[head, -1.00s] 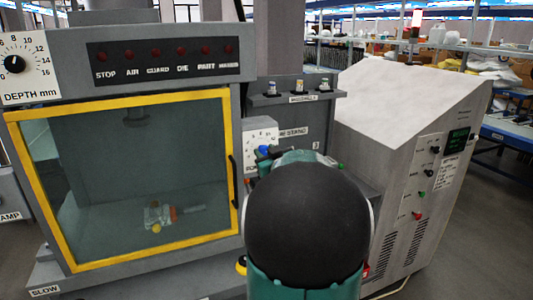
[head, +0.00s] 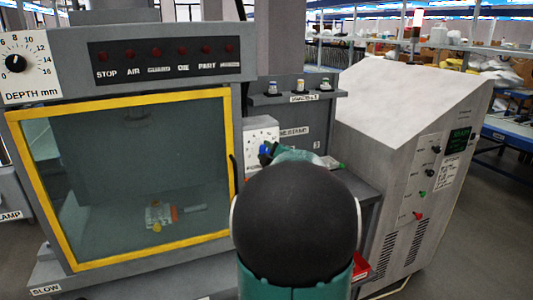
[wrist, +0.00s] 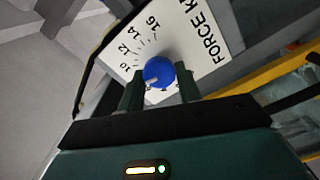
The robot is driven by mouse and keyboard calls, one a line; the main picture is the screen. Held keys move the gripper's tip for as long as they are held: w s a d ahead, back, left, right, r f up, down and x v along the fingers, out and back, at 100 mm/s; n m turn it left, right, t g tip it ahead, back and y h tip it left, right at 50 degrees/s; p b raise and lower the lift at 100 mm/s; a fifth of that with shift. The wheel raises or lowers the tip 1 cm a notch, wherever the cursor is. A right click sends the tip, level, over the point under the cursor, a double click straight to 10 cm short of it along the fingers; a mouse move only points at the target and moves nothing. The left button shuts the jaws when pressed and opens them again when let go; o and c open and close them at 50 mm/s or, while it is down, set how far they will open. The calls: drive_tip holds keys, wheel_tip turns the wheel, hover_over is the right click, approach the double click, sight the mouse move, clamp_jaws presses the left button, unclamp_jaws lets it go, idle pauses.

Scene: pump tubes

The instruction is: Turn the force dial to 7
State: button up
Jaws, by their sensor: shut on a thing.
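The force dial is a blue round knob (wrist: 158,71) on a white scale plate (wrist: 208,45) marked "FORCE"; the numbers 10, 12, 14 and 16 show in the wrist view, and the lower numbers are hidden behind the knob and my gripper. My gripper (wrist: 159,85) is shut on the knob, with one dark finger on each side. A pale pointer mark shows on the knob's lower left, but its reading cannot be told. In the head view the plate (head: 258,134) is partly hidden, and my gripper (head: 265,152) is at its lower right, mostly behind my arm.
A yellow-framed press door (head: 120,92) with a dark handle stands just left of the dial. A grey cabinet (head: 405,110) stands to the right.

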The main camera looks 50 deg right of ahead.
drive_tip(key=n, duration=0.4)
drive_tip(key=shift+f+n, duration=0.1)
drive_tip(key=shift+n, duration=0.3)
idle(0.4)
drive_tip(key=o, duration=0.9)
drive_tip(key=shift+o, duration=0.2)
drive_tip(key=v, duration=1.3)
drive_tip(key=shift+s+a, duration=0.2)
drive_tip(key=shift+s, duration=0.1)
